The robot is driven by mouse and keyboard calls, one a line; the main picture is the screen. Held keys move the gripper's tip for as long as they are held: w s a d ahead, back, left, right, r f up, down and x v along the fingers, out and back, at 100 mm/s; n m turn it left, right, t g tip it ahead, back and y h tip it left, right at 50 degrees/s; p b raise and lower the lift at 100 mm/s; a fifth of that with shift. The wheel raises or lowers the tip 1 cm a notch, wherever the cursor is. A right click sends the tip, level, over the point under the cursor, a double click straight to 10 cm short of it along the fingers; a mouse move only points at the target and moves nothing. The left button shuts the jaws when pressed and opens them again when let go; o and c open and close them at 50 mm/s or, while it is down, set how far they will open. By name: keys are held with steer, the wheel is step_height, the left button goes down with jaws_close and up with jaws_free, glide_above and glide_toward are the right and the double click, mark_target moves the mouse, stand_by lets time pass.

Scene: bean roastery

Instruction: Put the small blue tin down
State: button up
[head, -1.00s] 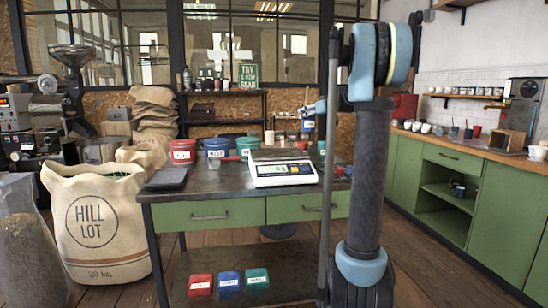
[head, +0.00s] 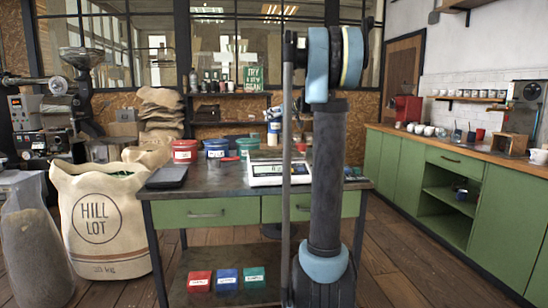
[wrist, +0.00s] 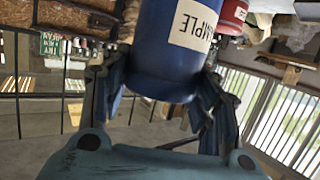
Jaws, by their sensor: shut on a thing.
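My gripper (wrist: 160,95) is shut on the small blue tin (wrist: 170,60), which has a white label reading SAMPLE in the wrist view. The fingers lie on either side of the tin near one end; its other end is cut off by the frame. In the head view my gripper (head: 273,110) shows small, just left of my arm, with the blue tin (head: 273,127) under it. The tin appears to be held above the far part of the workbench (head: 215,182). My upright arm link hides part of the bench's right side.
A red tin (head: 184,150), a blue tin (head: 215,148) and a green tin (head: 247,145) stand along the bench's back. A white scale (head: 280,173) and black tray (head: 167,177) sit in front. Red, blue and green labelled boxes lie on the lower shelf (head: 235,260).

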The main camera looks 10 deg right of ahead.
steer(key=shift+f, duration=5)
steer(key=o, duration=1.2)
